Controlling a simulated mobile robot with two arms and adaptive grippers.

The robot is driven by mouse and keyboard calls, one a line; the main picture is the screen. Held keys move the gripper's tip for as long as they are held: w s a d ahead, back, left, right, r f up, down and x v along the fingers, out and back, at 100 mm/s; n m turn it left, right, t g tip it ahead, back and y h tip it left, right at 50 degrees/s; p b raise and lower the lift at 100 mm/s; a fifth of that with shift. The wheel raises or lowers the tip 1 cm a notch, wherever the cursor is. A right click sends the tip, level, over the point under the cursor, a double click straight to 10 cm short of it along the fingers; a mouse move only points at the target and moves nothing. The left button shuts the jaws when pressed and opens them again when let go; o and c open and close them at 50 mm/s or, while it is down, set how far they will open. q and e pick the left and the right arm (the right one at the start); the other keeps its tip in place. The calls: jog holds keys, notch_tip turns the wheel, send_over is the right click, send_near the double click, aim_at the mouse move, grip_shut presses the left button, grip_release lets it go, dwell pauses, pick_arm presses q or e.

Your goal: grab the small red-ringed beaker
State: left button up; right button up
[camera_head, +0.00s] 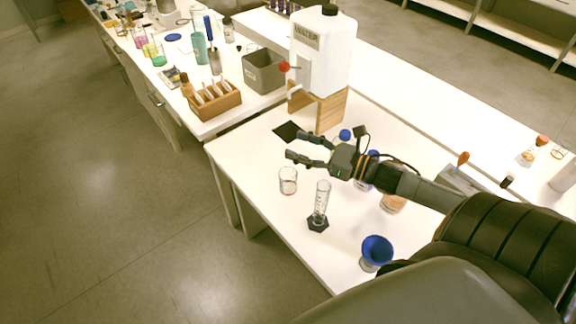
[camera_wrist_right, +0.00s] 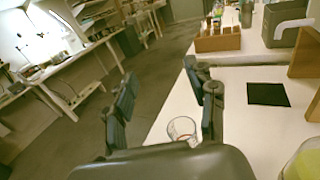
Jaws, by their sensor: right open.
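The small red-ringed beaker (camera_head: 288,180) stands upright and clear on the white table near its left edge. In the right wrist view the beaker (camera_wrist_right: 182,128) shows low in the picture, between the lines of the two fingers and partly hidden by my gripper body. My right gripper (camera_head: 297,145) is open and empty. It reaches in from the right, with its fingertips above and behind the beaker in the head view, not touching it. The two spread fingers also show in the right wrist view (camera_wrist_right: 163,88). My left gripper is not in view.
A graduated cylinder (camera_head: 321,200) stands just right of the beaker. A blue funnel (camera_head: 377,249) is nearer the front. A black mat (camera_head: 288,131) lies beyond, before the water tank (camera_head: 322,50) on its wooden stand. Blue-capped bottles are close under my right arm.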

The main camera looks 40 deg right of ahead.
jog(key=b, duration=0.5)
send_over(296, 178)
jog(key=s, duration=0.1)
notch_tip(296, 178, down, 6)
jog(key=f, duration=0.7)
jog(key=shift+d, duration=0.3)
jog(key=shift+w+a+f, duration=0.3)
jog(key=shift+w+a, duration=0.1)
jog(key=shift+w, duration=0.25)
jog(key=shift+x, duration=3)
jog(key=shift+c, duration=0.4)
jog(key=c, duration=1)
jog(key=shift+c, duration=0.2)
